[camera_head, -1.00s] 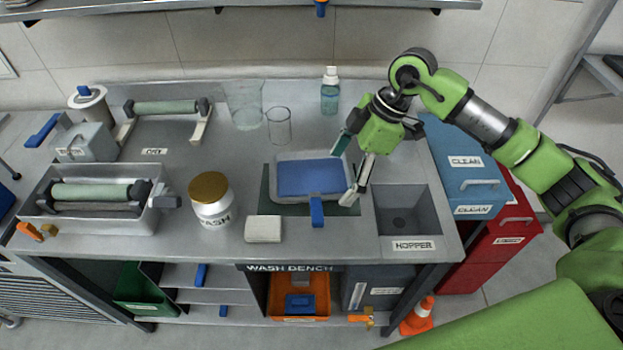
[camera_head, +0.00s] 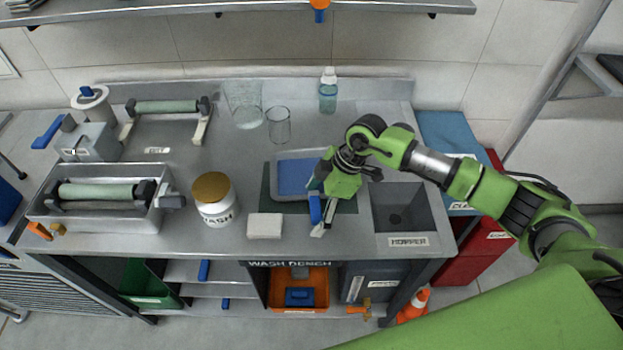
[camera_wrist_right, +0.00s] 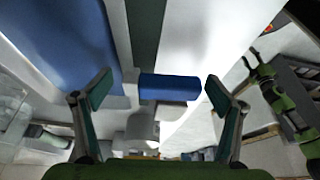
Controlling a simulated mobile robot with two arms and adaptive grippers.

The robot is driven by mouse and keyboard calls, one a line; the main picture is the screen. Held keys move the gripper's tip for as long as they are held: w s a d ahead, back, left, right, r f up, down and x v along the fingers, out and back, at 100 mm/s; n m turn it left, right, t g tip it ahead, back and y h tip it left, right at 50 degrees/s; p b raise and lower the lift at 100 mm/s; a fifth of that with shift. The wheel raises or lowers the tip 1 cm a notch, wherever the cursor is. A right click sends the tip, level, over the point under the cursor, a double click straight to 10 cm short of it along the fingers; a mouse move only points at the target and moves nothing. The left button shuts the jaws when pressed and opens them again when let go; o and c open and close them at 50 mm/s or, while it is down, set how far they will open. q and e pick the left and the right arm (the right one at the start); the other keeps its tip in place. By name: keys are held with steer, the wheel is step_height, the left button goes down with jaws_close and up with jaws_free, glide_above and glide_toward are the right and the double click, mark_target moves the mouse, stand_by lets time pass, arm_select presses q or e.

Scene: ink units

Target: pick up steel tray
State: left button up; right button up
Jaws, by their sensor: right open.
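The steel tray (camera_head: 290,198), with a blue surface (camera_head: 294,176) inside it, lies on a dark green mat (camera_head: 266,203) on the wash bench. Its blue handle (camera_head: 315,207) sticks out at the front edge. My right gripper (camera_head: 320,206) is over the tray's front right part, partly hiding it, with its fingers at the handle. In the right wrist view, my right gripper (camera_wrist_right: 160,92) is open, and the blue handle (camera_wrist_right: 168,87) lies between the two fingers with gaps on both sides.
A white block (camera_head: 265,226) and the wash jar (camera_head: 213,199) stand left of the tray. Glass beakers (camera_head: 278,126) and a spray bottle (camera_head: 328,91) stand behind. The hopper sink (camera_head: 399,208) is close on the right. An overhead shelf (camera_head: 240,7) crosses the top.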

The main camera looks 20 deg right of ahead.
steer(key=c, duration=1.2)
